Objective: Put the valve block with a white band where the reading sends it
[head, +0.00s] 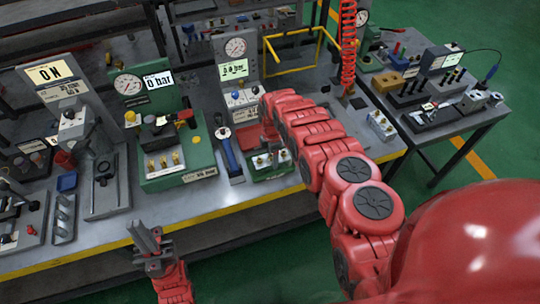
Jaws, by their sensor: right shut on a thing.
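My right arm reaches across to the bench's middle. Its gripper (267,138) is shut just behind a small green tray (272,174); what it grips is mostly hidden by the red wrist. Several small metal valve blocks (264,160) stand in that tray, but no white band can be made out on them. My left gripper (149,240) is open and empty, in front of the bench edge. The grey gauge station (238,54) has a lit display (234,69) that seems to read 0.0 bar. The green gauge station (175,155) has a display (157,80) reading 0 bar.
A blue-handled tool (229,152) lies left of the tray. A second table (440,130) with blocks and a meter is at the right. The green floor in front is clear.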

